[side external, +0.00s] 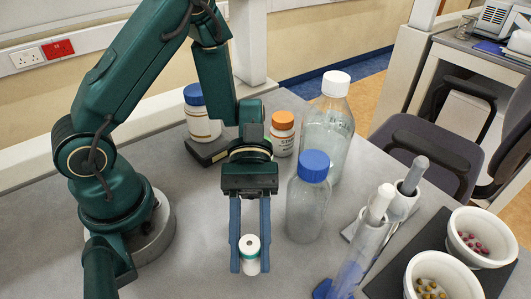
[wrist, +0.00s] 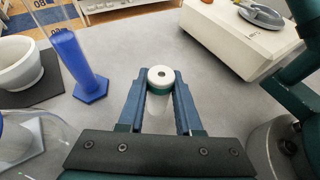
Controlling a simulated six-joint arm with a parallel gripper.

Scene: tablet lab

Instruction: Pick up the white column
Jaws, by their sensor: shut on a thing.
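The white column (side external: 249,254) is a short white cylinder with a teal band below its top and a small dark hole in the top face. It stands upright between the two blue fingers of my gripper (side external: 250,268). In the wrist view the column (wrist: 161,77) sits between the fingertips of my gripper (wrist: 160,84), one finger on each side. My gripper is shut on it and points down. I cannot tell whether the column's base touches the grey bench (side external: 190,270).
A blue-capped clear bottle (side external: 307,205) stands close right of my gripper, with a white-capped bottle (side external: 328,125) and an orange-capped jar (side external: 282,133) behind. A glass cylinder (side external: 357,258) and mortars (side external: 480,238) stand at right. A white device (wrist: 245,40) shows in the wrist view.

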